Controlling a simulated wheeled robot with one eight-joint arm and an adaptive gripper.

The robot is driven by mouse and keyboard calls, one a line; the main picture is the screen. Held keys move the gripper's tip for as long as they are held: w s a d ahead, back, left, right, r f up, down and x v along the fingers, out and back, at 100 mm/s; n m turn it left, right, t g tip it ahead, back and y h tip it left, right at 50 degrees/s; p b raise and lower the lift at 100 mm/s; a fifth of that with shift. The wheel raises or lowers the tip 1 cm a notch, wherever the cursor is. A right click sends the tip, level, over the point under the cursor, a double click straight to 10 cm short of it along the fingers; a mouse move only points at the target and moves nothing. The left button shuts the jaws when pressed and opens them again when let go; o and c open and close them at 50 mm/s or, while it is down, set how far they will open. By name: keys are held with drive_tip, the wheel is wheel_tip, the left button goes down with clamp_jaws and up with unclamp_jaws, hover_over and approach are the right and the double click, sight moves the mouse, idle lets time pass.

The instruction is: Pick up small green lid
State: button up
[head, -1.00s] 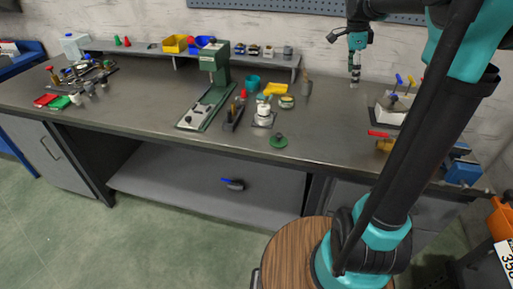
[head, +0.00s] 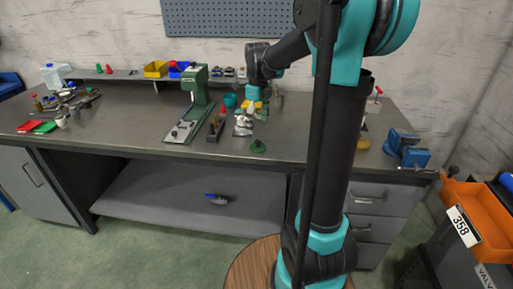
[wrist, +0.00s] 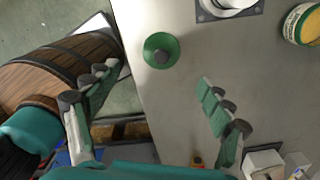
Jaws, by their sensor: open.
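The small green lid (head: 258,147) is a round green disc with a dark knob, lying on the grey workbench (head: 300,135) near its front edge. In the wrist view the lid (wrist: 161,50) lies near the bench edge, beyond the fingertips and between their lines. My gripper (wrist: 152,85) is open and empty, its two green-and-grey fingers spread wide. In the head view my gripper (head: 254,106) hangs over the bench, behind the lid and apart from it. The small fingers are hard to make out there.
A white round piece on a square base (head: 243,126) stands behind the lid. A green press (head: 192,105) stands left, a blue vise (head: 407,149) right. The bench around the lid is clear.

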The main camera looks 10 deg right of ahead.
sight(258, 141)
drive_tip(key=shift+w+f, duration=0.15)
drive_tip(key=shift+f, duration=4.15)
drive_tip(key=c, duration=1.5)
drive_tip(key=shift+c, duration=1.2)
